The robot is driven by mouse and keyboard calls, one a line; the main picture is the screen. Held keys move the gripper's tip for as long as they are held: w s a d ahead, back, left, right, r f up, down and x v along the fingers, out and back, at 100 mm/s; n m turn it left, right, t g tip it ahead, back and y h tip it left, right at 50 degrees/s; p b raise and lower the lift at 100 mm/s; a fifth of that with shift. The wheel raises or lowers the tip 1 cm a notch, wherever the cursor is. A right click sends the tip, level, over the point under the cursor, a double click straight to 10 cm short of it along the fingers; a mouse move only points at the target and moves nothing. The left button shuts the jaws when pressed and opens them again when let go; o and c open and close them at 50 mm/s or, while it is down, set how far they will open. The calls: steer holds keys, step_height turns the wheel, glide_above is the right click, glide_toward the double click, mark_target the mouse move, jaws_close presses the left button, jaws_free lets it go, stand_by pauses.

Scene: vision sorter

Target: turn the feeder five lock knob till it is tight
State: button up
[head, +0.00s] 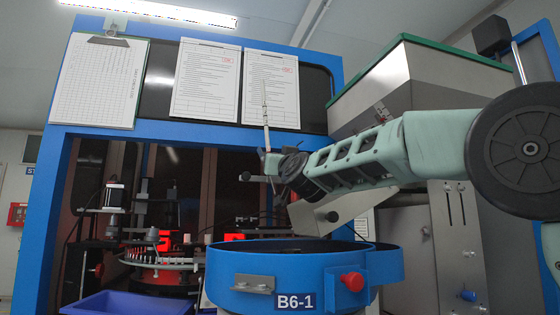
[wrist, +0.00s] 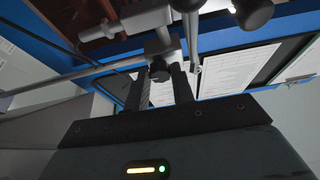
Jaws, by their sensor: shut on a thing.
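In the wrist view a small black knob (wrist: 159,71) sits on a grey clamp block with metal rods through it. The two dark fingers of my gripper (wrist: 160,78) stand on either side of the knob, shut on it. In the head view my arm reaches in from the right, and my gripper (head: 272,168) is at the thin upright rod above the blue feeder bowl (head: 230,262). The knob cannot be made out clearly there. No number five label is readable; the bowl's label reads B6-1. How tight the knob is cannot be told.
A steel hopper (head: 375,85) stands behind my arm at right. A tilted metal chute plate (head: 333,210) is just below my gripper. The bowl has a red knob (head: 352,281) on its front. Papers hang on the blue frame (head: 190,137); a blue-purple bin (head: 125,303) is lower left.

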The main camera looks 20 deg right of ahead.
steer(key=o, duration=0.7)
steer(key=shift+s, duration=0.1)
steer(key=b+v, duration=0.3)
steer(key=v, duration=1.4)
steer(key=shift+f, duration=0.2)
